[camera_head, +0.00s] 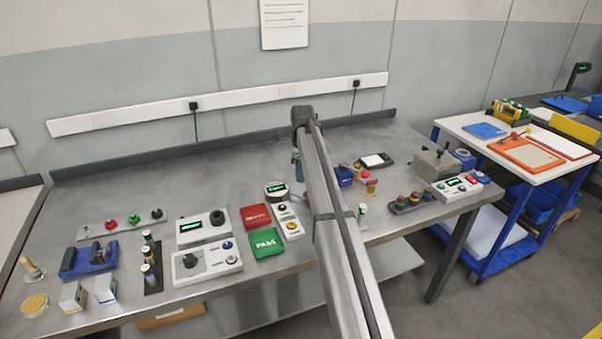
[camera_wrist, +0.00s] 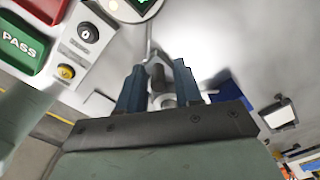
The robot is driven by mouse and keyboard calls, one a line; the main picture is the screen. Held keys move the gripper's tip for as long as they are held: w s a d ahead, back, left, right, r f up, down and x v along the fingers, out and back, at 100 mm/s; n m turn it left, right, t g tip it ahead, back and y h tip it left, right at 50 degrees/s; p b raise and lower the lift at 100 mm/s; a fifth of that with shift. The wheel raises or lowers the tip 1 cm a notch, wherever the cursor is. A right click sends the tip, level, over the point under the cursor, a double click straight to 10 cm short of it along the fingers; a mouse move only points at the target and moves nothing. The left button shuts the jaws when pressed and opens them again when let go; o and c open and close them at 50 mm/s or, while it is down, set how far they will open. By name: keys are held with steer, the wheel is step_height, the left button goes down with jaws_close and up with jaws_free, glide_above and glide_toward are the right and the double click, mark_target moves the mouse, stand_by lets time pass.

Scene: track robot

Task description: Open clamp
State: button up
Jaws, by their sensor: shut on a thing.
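My gripper (camera_wrist: 160,70) has its two blue fingers on either side of a dark, rounded handle (camera_wrist: 157,78), which appears to belong to the clamp. The fingers are shut on this handle. A thin metal rod and a pale round part show around it, but most of the clamp is hidden by the fingers and gripper body. In the head view my arm covers the clamp, and only a bit of my gripper (camera_head: 296,160) shows at the arm's left edge.
A green PASS box (camera_head: 266,243) and a red box (camera_head: 255,217) sit left of my arm, beside a white two-button box (camera_head: 288,222). A blue device (camera_head: 344,176) stands close to its right. The metal bench (camera_head: 150,198) is clear toward the back left.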

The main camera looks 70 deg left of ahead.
steer(key=shift+o, duration=1.2)
steer(key=shift+w+d, duration=0.1)
steer(key=shift+w, duration=0.3)
steer(key=shift+s, duration=0.1)
steer(key=shift+s, duration=0.2)
step_height(320, 180, up, 14)
steer(key=shift+w+f, duration=0.1)
steer(key=shift+f, duration=0.05)
